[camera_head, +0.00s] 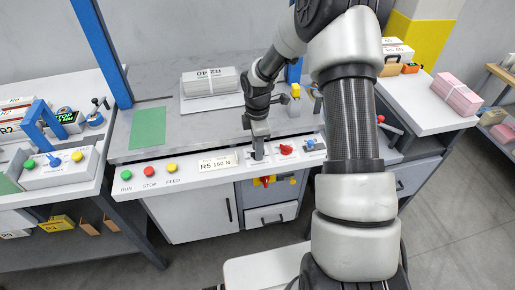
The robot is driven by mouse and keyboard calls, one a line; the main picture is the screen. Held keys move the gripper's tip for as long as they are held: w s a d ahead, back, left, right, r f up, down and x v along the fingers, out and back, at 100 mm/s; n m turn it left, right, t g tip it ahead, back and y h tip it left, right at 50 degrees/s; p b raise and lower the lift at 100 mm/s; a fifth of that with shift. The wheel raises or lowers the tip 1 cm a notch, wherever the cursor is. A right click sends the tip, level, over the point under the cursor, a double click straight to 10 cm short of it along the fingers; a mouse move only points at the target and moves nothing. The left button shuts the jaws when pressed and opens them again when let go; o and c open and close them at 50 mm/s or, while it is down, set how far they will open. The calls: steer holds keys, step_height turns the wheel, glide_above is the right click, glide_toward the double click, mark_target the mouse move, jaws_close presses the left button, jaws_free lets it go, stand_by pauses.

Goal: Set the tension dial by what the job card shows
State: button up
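The job card (216,166) is a white label on the sloped front panel (196,176) and seems to read "RS 150 N", with a smaller line above too small to read. A red knob (286,149) sits just right of my gripper, and a blue-handled control (309,144) is further right. I cannot tell which control is the tension dial; one may be hidden behind my gripper. The scale marks are unreadable.
Green RUN (127,174), red STOP (150,170) and yellow FEED (172,167) buttons line the panel's left. A wrapped bundle (211,81) and a green sheet (148,128) lie on the table behind. A red-and-yellow switch (265,181) is below the panel. A blue post (101,50) stands left.

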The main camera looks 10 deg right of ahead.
steer(key=shift+f, duration=0.1)
jaws_close()
